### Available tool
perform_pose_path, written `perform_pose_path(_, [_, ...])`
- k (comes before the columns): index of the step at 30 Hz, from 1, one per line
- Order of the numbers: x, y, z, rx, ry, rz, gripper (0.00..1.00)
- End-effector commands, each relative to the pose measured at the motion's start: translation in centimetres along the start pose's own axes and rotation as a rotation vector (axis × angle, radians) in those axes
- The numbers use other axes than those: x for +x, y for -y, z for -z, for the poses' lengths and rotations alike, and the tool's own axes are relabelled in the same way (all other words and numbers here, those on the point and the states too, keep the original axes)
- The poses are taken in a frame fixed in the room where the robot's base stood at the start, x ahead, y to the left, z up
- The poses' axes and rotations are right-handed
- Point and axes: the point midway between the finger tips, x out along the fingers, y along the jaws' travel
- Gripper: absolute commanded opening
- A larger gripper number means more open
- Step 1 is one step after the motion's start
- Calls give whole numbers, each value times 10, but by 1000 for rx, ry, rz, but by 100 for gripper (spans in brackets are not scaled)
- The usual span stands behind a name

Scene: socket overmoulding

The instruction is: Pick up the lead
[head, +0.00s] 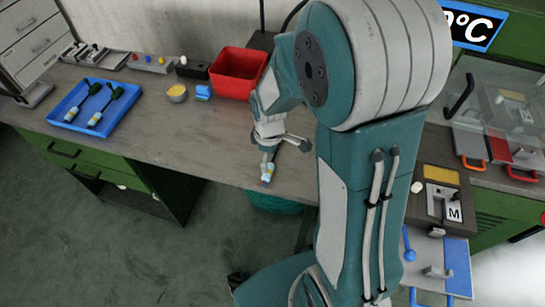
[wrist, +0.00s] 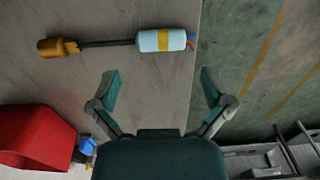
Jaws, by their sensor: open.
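The lead (wrist: 110,43) lies on the grey bench in the wrist view. It has a brown-yellow plug at the left, a thin dark cable, and a pale blue sleeve (wrist: 155,40) with a yellow band at the right. The sleeve's end reaches the bench edge. My gripper (wrist: 161,85) is open and empty, its fingertips apart and just short of the lead in the picture. In the head view my gripper (head: 268,148) is over the front of the bench. The lead's pale sleeve (head: 267,172) shows just below it; the rest is hidden behind my arm.
A blue tray (head: 72,127) at the left holds two dark-headed leads. The bench front (head: 180,150) is clear. Beyond its edge is floor.

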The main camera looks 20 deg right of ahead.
Motion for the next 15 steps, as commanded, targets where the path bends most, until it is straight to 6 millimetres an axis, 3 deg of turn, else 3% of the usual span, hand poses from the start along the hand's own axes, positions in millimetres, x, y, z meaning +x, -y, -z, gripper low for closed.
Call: perform_pose_path(15, [60, 2, -4, 2, 1, 2, 100])
